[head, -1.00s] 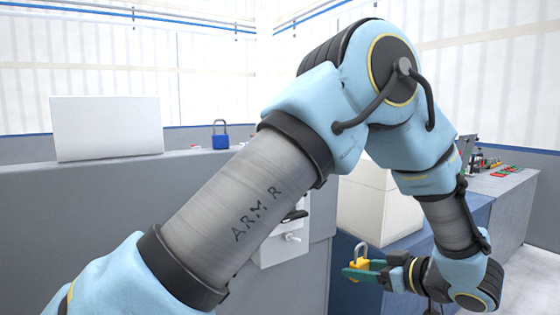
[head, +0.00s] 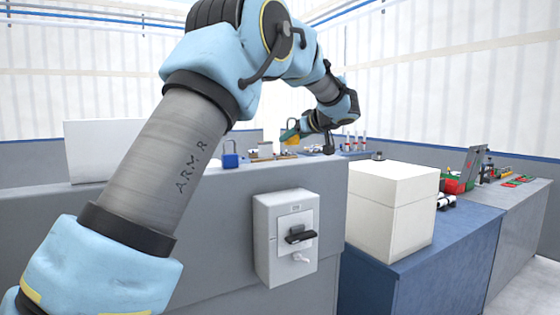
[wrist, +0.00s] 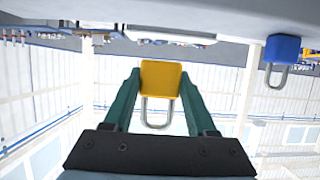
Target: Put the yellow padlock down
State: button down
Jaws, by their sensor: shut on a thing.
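The yellow padlock (wrist: 161,77) is between the two green fingers of my gripper (wrist: 160,88), which is shut on its body. The wrist picture is upside down, with the padlock's shackle pointing down in it. In the head view, my gripper (head: 292,130) is at the far end of my arm, above the grey bench (head: 325,170), and the yellow padlock (head: 287,136) shows small there. From the wrist view, the padlock looks apart from the bench surface, but the exact gap is hard to tell.
A blue padlock (head: 230,155) stands on the bench, also seen in the wrist view (wrist: 283,52). A white panel (head: 88,150) is left of it. Small items (head: 265,150) lie behind. A switch box (head: 287,238) is on the bench front; a white box (head: 392,210) stands right.

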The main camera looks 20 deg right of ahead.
notch_tip(320, 180, up, 4)
send_over(283, 163)
notch_tip(283, 163, down, 10)
jog(key=shift+w+a+r+p, duration=0.1)
jog(key=shift+w+r+p, duration=0.1)
jog(key=shift+p, duration=0.45)
jog(key=shift+s, duration=0.1)
jog(key=shift+c, duration=1)
grip_release()
jog(key=shift+f, duration=0.1)
jog(key=shift+s, duration=0.15)
jog(key=b+v, duration=0.3)
jog(key=v, duration=0.8)
jog(key=shift+s+r, duration=0.3)
jog(key=shift+r, duration=0.1)
